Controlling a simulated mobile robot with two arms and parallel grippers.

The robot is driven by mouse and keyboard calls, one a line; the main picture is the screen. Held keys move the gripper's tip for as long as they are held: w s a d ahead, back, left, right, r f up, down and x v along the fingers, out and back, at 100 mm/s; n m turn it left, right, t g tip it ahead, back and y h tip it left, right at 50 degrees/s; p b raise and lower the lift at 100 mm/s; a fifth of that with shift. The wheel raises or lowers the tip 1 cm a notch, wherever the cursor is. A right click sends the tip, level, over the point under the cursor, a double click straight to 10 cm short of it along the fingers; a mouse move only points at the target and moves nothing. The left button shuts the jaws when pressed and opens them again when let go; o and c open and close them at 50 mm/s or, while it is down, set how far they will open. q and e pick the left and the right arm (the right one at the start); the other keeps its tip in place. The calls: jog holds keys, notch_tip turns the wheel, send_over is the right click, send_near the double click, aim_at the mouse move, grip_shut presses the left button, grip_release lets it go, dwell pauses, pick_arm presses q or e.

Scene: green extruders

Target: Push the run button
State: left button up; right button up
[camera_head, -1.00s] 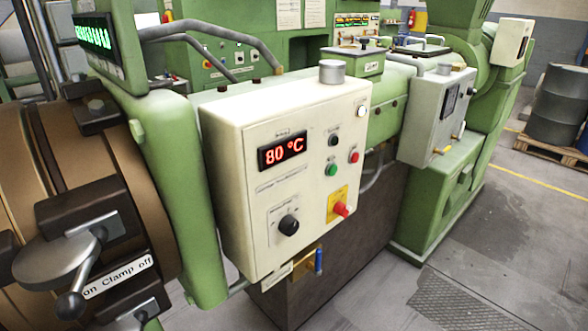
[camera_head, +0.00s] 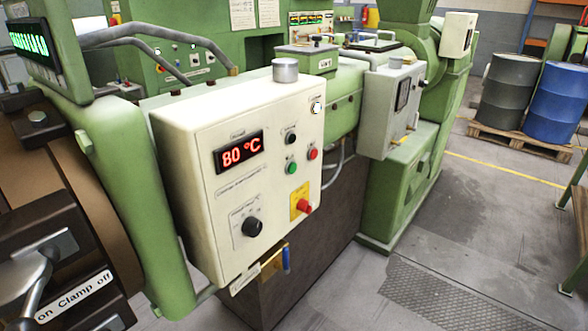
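A cream control box (camera_head: 262,180) is mounted on the side of the green extruder (camera_head: 130,190), near the middle of the view. Its red display (camera_head: 239,152) reads 80 °C. To the right of the display are a green button (camera_head: 291,168), a red button (camera_head: 312,154) and a black knob or button (camera_head: 290,138). Lower down are a large black dial (camera_head: 252,227) and a red knob on a yellow plate (camera_head: 302,206). The small labels are too blurred to read, so I cannot tell which is the run button. Neither gripper is in view.
A clamp handle (camera_head: 30,290) with an "on Clamp off" label juts out at lower left. A grey second box (camera_head: 391,108) stands further back. Drums (camera_head: 509,92) on a pallet (camera_head: 530,143) are at the right. The floor (camera_head: 480,250) at lower right is clear.

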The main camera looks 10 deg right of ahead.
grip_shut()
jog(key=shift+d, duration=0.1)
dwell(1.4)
